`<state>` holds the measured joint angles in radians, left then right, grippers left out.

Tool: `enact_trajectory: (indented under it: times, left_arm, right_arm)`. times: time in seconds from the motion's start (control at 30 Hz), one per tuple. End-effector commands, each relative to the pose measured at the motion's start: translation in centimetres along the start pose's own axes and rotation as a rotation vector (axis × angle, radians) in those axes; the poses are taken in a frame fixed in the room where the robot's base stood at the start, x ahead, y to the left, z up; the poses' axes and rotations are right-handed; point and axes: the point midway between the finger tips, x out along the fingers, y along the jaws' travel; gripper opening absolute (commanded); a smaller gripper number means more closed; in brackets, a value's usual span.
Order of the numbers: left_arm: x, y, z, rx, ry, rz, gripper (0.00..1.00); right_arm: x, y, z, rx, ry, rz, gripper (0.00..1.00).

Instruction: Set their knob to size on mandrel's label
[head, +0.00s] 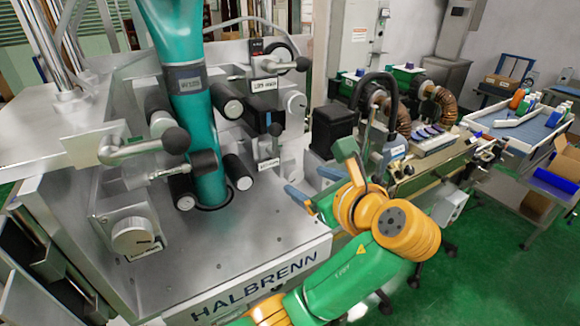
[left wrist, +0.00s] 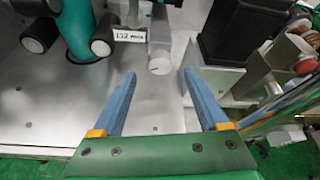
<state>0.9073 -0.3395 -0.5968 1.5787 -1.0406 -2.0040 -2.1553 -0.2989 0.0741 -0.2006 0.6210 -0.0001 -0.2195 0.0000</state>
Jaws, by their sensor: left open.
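The teal mandrel (head: 205,140) stands upright in the metal machine among black rollers; its label (head: 190,80) is too small to read surely. A grey round knob (head: 133,236) sits at the machine's front left, with a small label below it. In the left wrist view, a grey cylindrical part (left wrist: 160,63) lies ahead between the fingers, beside a label (left wrist: 130,34) that seems to read 112 mm. My left gripper (head: 313,183) is open and empty, right of the machine's rollers. My right gripper is out of view.
The machine's flat deck (head: 250,235) is bare in front of the mandrel. A black box (head: 333,128) stands just beyond my left gripper. A bench with brown hoses (head: 445,104) and a blue tray table (head: 520,130) are at the right.

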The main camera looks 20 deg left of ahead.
Motion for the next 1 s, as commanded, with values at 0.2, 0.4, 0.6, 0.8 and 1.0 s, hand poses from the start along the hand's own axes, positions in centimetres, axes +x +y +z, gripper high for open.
enact_trajectory:
  times: [0.2,0.4,0.6,0.8,1.0]
  left_arm:
    - [4.2,0.1,0.3,0.003,0.000,0.006,0.77]
    - [6.4,0.1,0.1,0.001,0.000,0.002,0.77]
    - [6.5,0.0,0.0,0.000,0.000,0.000,0.77]
    - [6.5,0.0,0.0,0.000,0.000,0.001,0.25]
    - [6.5,0.0,0.0,-0.001,0.000,0.000,0.00]
  right_arm:
    - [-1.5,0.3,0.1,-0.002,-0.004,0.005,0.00]
    - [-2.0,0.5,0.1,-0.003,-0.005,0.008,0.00]
    - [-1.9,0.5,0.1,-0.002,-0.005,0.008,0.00]
    - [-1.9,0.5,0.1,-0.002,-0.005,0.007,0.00]
    - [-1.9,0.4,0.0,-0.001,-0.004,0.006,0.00]
